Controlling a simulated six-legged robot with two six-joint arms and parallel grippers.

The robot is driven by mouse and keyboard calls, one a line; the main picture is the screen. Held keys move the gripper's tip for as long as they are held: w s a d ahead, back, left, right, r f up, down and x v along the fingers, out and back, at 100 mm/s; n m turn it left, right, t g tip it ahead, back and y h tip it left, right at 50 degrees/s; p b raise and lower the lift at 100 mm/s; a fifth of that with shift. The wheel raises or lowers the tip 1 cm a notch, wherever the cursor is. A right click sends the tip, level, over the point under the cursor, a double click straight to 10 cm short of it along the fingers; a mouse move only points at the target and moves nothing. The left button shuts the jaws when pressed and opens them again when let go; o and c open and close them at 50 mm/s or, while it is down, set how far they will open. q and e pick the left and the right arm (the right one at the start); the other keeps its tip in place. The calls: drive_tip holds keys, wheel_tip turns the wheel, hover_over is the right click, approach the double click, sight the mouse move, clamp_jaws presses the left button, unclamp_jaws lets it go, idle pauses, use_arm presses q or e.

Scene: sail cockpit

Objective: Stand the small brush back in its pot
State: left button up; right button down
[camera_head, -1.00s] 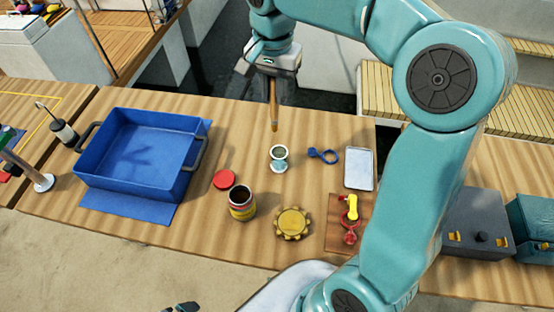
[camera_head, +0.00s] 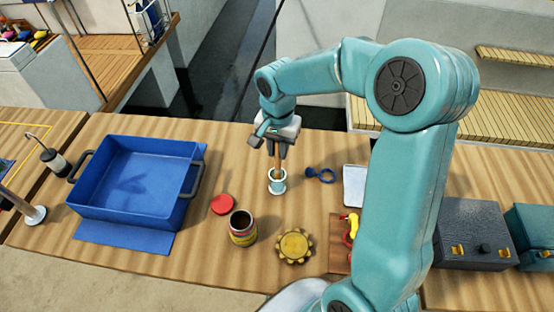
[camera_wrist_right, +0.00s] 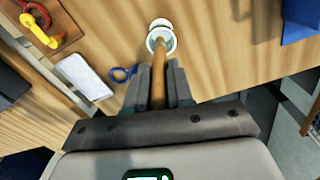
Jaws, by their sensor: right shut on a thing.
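The pot is a small white cup (camera_head: 277,186) with a pale blue-green band, upright on the wooden table in the head view; it also shows in the right wrist view (camera_wrist_right: 161,37). My right gripper (camera_head: 277,148) is directly above it, shut on the small brush (camera_head: 277,165), which has a brown wooden handle (camera_wrist_right: 159,78). The brush points down and its lower end is at or inside the pot's mouth; I cannot tell how deep. My left gripper is not in view.
A blue tray (camera_head: 192,205) stands to the left. Near the pot are a red lid (camera_head: 222,204), an open striped can (camera_head: 242,238), a yellow gear-shaped disc (camera_head: 294,246) and a blue ring-ended item (camera_head: 322,176). A pale flat tray (camera_head: 354,184) lies further right.

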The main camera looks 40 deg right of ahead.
sight(277, 161)
wheel_tip(277, 161, down, 5)
drive_tip(key=shift+w+f, duration=0.15)
drive_tip(key=shift+f, duration=0.2)
drive_tip(key=c, duration=1)
unclamp_jaws()
